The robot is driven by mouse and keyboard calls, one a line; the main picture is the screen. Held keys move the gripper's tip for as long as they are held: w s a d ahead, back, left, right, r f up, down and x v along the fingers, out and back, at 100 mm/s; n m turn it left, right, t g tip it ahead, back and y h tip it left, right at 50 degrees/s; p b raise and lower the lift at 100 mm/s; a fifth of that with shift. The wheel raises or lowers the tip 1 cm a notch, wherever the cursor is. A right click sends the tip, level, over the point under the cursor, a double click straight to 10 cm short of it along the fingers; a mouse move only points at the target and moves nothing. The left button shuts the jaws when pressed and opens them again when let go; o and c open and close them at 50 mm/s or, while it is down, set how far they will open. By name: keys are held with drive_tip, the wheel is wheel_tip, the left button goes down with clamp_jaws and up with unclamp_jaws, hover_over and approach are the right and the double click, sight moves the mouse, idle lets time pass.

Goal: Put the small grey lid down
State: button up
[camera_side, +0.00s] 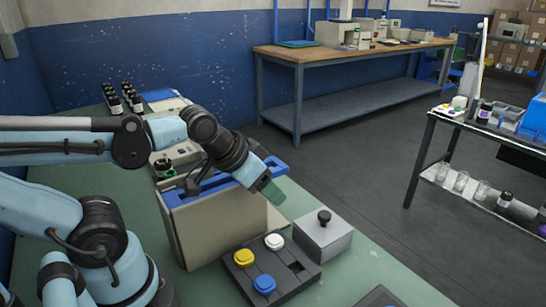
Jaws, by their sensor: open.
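A small grey lid (314,229) with a black knob on top sits level on a grey box at the front right of the green bench. I cannot see a gap between lid and box. My gripper (270,188) is up and to the left of the lid, apart from it, above the right end of a beige box with a blue rim. It is open, and I see nothing held in it. Its fingers are small and hard to make out at this angle.
A dark tray (262,291) with yellow, white and blue pieces lies left of the grey box. The tall beige box (215,230) with a blue rim stands close beneath my arm. Dark bottles (112,100) stand at the back left. The bench's right edge is near the grey box.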

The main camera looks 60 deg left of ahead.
idle(0.4)
drive_tip(key=m+g, duration=0.6)
drive_tip(key=m, duration=0.1)
approach(324, 214)
drive_tip(key=shift+h, duration=0.4)
drive_tip(key=f, duration=0.2)
drive_tip(key=a+f, duration=0.1)
drive_tip(key=f, duration=0.1)
drive_tip(key=shift+w, duration=0.4)
drive_tip(key=shift+w+d+f, duration=0.1)
drive_tip(key=shift+d+f, duration=0.05)
drive_tip(key=shift+f, duration=0.75)
drive_tip(key=shift+d+f, duration=0.2)
drive_tip(key=shift+f, duration=0.7)
drive_tip(key=shift+d+f, duration=0.15)
drive_tip(key=shift+f, duration=0.75)
clamp_jaws()
drive_tip(key=shift+r, duration=0.1)
